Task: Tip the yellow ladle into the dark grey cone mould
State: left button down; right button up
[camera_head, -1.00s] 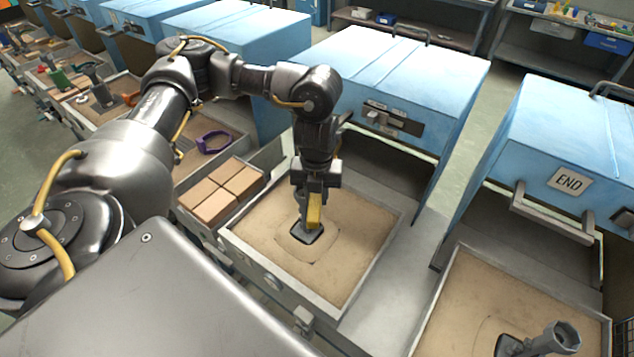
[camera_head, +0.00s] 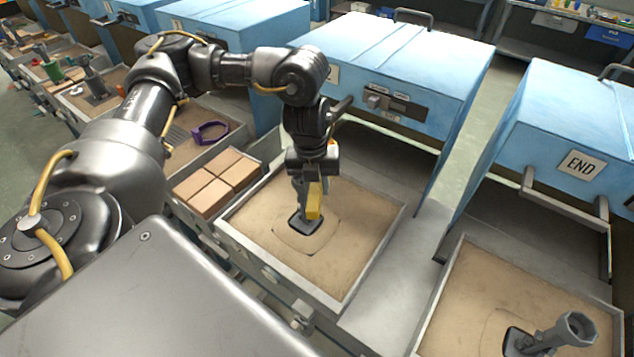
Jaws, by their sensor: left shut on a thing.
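My left gripper (camera_head: 312,172) points down over the sand of the middle tray (camera_head: 352,295). It is shut on the yellow ladle (camera_head: 314,203), of which only a small yellow block shows below the jaws. Just under and left of the ladle, a dark grey piece with a square base (camera_head: 305,225) stands in the sand; it looks like the cone mould. Its upper part is mostly hidden by my gripper. I cannot tell whether ladle and mould touch, or how far the ladle is tipped. My right gripper does not show.
Tan blocks (camera_head: 216,187) fill a bin left of the tray. A purple ring (camera_head: 210,133) lies behind them. A blue oven (camera_head: 400,65) stands behind the tray. At the lower right, another sand tray (camera_head: 480,270) holds a grey piece with a flared top (camera_head: 565,333).

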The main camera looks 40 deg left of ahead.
pick_arm(q)
jog(key=shift+w+d+f+h+b, duration=0.1)
jog(key=shift+h+b, duration=0.3)
jog(key=shift+b, duration=0.85)
jog(key=shift+d+t+h+b, duration=0.1)
jog(key=shift+t+h+b, duration=0.3)
jog(key=shift+t+b, duration=0.1)
jog(key=shift+t+h+b, duration=0.4)
jog(key=shift+h+b, duration=0.2)
jog(key=shift+b, duration=0.15)
jog(key=shift+w+d+r+b, duration=0.1)
jog(key=shift+r+b, duration=0.15)
jog(key=shift+b, duration=0.15)
jog(key=shift+f+t+h+b, duration=0.1)
jog(key=shift+t+h+b, duration=0.2)
jog(key=shift+h+b, duration=0.35)
dwell(0.4)
jog(key=shift+b, duration=0.35)
dwell(0.5)
jog(key=shift+t+h+b, duration=0.3)
jog(key=shift+h+b, duration=0.05)
jog(key=shift+b, duration=0.15)
